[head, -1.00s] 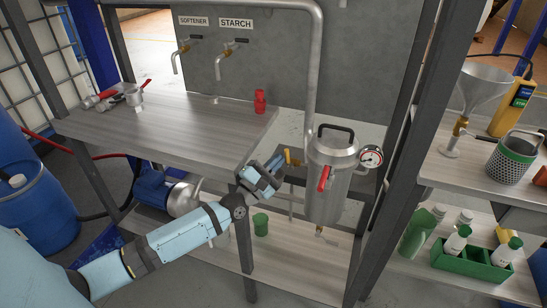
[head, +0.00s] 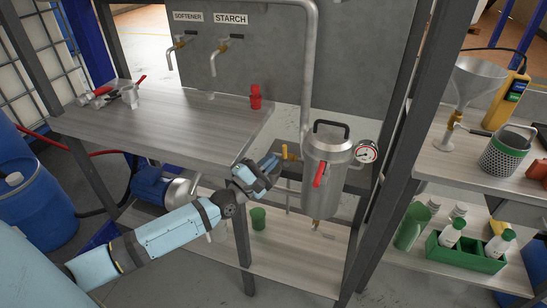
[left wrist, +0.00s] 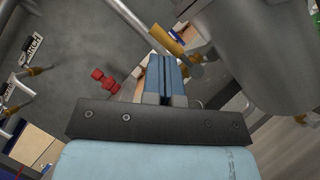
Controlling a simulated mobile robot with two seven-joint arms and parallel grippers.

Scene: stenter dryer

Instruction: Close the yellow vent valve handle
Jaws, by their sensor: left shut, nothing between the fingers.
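The yellow vent valve handle (head: 286,152) stands upright to the left of the steel filter vessel (head: 326,180). In the left wrist view the yellow handle (left wrist: 166,40) lies just beyond the fingertips, tilted, with a brass-coloured valve part to its right. My left gripper (head: 269,170) is shut and empty, to the lower left of the handle. Its blue fingers (left wrist: 167,72) point toward the handle in the wrist view. A small gap seems to lie between them, but contact is hard to judge. My right gripper is not in view.
The vessel has a red lever (head: 320,174) and a gauge (head: 366,152). A pipe (head: 308,70) runs down behind it. A dark frame post (head: 395,170) stands to the right. A green cup (head: 258,218) sits on the lower shelf.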

